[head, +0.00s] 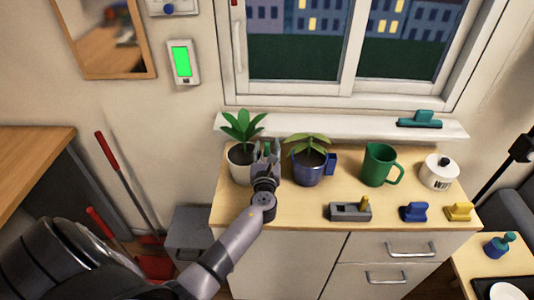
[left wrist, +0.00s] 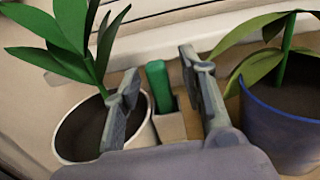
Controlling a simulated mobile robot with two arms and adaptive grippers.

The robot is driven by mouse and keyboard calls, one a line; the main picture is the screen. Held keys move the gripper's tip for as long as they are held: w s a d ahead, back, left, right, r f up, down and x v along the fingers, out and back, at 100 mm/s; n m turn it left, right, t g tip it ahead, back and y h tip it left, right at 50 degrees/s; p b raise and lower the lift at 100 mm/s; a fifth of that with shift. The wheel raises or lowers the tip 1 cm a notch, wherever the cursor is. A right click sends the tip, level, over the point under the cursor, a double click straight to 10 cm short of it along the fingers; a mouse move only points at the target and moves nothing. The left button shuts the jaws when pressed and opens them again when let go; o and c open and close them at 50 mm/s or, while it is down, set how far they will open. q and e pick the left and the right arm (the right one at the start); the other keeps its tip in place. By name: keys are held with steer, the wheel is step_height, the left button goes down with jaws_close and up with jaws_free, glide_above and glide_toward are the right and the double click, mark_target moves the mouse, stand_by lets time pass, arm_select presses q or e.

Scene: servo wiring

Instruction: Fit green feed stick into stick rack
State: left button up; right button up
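The green feed stick (left wrist: 159,84) stands upright in a small pale holder (left wrist: 171,126) between the white-potted plant and the blue-potted plant. My left gripper (head: 265,148) is open above the back left of the cabinet top. In the left wrist view its two fingers (left wrist: 160,85) are apart, with the stick showing in the gap and not visibly touched. In the head view the gripper mostly hides the stick. A grey block (head: 345,212) with a yellow upright piece, which looks like the stick rack, sits at the front middle of the cabinet top. My right gripper is not in view.
The white pot (head: 238,167) and blue pot (head: 308,172) flank the gripper closely, with leaves reaching inward. A green jug (head: 379,164), white canister (head: 439,171), blue piece (head: 414,211) and yellow piece (head: 459,211) stand further right. The cabinet top's front left is clear.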

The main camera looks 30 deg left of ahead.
arm_select(q)
jaws_close()
stand_by(0.3)
